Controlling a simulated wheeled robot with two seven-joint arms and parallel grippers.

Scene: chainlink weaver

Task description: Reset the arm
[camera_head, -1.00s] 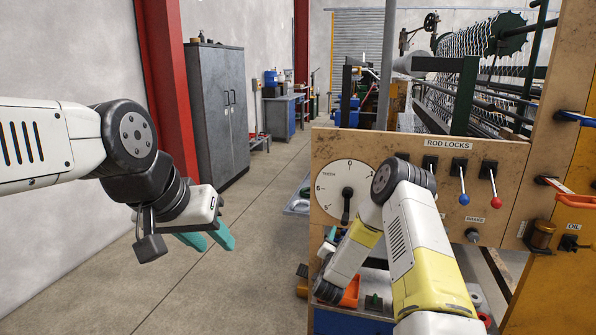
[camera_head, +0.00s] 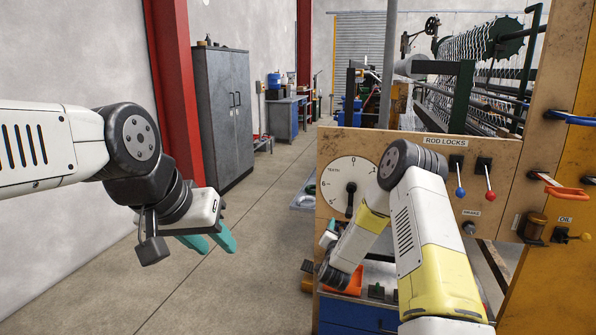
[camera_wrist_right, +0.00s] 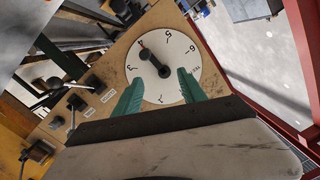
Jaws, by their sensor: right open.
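My left gripper (camera_head: 208,240) hangs in free air at the left in the head view. Its two teal fingers are apart with nothing between them. My right arm folds in front of the wooden panel (camera_head: 505,150), and its wrist end is low at the panel's left part. In the right wrist view, my right gripper (camera_wrist_right: 160,88) is open and empty, its teal fingers spread in front of the white numbered dial (camera_wrist_right: 190,55). The dial (camera_head: 333,180) has a black pointer and is partly covered by my right arm in the head view. Contact with the dial is not visible.
A blue drawer unit (camera_head: 352,315) with an orange tray stands below. A grey cabinet (camera_head: 222,115) is behind. The floor at left centre is clear.

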